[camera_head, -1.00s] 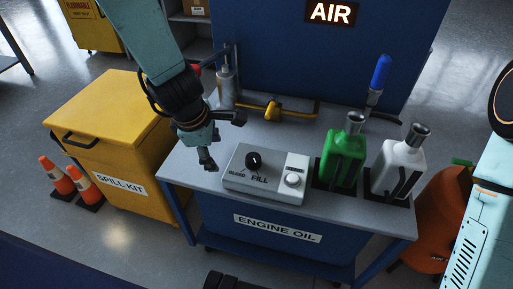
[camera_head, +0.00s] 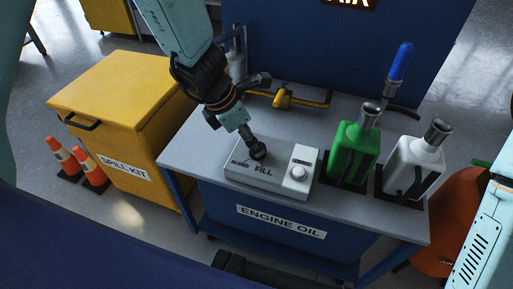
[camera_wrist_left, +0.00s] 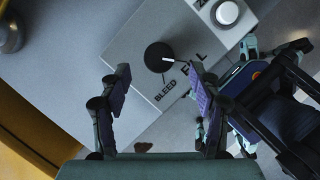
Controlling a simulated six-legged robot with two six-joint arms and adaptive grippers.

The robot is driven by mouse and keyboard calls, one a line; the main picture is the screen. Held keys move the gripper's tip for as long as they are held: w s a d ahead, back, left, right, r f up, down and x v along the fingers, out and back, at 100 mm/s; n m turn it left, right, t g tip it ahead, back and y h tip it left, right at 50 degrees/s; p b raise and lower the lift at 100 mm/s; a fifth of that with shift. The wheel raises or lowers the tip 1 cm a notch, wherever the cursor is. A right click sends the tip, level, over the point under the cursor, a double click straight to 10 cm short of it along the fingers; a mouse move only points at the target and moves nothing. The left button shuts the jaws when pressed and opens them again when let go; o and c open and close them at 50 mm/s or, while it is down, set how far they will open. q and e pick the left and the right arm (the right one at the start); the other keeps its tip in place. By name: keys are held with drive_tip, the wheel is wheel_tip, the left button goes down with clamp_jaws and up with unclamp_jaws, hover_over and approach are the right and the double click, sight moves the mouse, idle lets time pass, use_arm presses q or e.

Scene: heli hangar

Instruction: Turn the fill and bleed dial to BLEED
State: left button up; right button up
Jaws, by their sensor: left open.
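The fill and bleed dial is a round black knob (camera_wrist_left: 158,57) on a light grey control box (camera_head: 285,184) on the bench. In the left wrist view its white pointer mark aims toward the FILL lettering, away from the BLEED lettering (camera_wrist_left: 165,90). My left gripper (camera_head: 261,112) reaches over the box from the left. Its fingers (camera_wrist_left: 160,90) are spread wide and empty; in the left wrist view the knob appears beyond the gap between them. In the head view one finger overlaps the knob area, so contact cannot be told. My right gripper is not identifiable.
A white round knob (camera_head: 298,173) sits on the box's right part. A green bottle (camera_head: 350,152) and a white bottle (camera_head: 415,165) stand right of it. A yellow valve handle (camera_head: 284,98) lies behind. A yellow spill kit bin (camera_head: 120,100) and cones stand left.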

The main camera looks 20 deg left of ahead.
sight(252, 156)
use_arm(q)
drive_tip(key=b+x, duration=0.1)
drive_tip(key=x, duration=0.2)
drive_tip(key=shift+a, duration=0.1)
drive_tip(key=shift+w+d+f+b, duration=0.2)
drive_tip(key=shift+d+f+b, duration=0.15)
drive_tip(key=shift+f, duration=0.25)
drive_tip(key=shift+a, duration=0.1)
drive_tip(key=c, duration=1.2)
